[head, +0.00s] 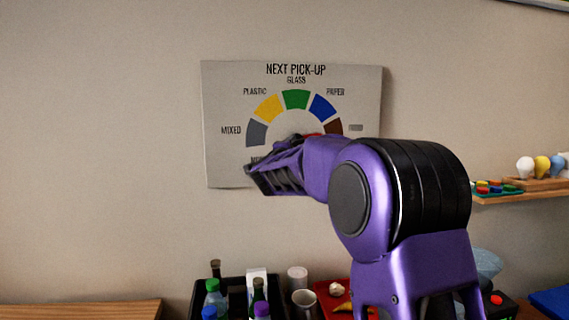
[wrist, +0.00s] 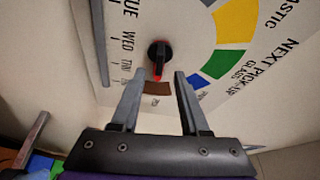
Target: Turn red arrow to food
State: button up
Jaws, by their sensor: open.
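A grey dial board (head: 225,165) headed "NEXT PICK-UP" hangs on the wall, with coloured segments in an arc. In the wrist view its black knob (wrist: 159,50) with a red pointer (wrist: 158,74) shows rotated. The pointer's red end faces the brown segment (wrist: 157,88), whose label is partly hidden and too small to read surely. My gripper (wrist: 159,76) is open, with one finger on each side of the knob in the picture and nothing held. I cannot tell whether the fingers touch it. In the head view my gripper (head: 262,178) hides the knob and the lower board.
Below the board, a black crate (head: 234,284) holds bottles and a carton. A red tray (head: 326,290) with food scraps stands beside it. A wooden shelf (head: 530,194) with bulbs and coloured pieces is on the right wall. The wall left of the board is clear.

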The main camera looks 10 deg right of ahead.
jog(key=b+v, duration=0.1)
jog(key=v, duration=1)
jog(key=shift+s+a, duration=0.15)
jog(key=shift+s, duration=0.05)
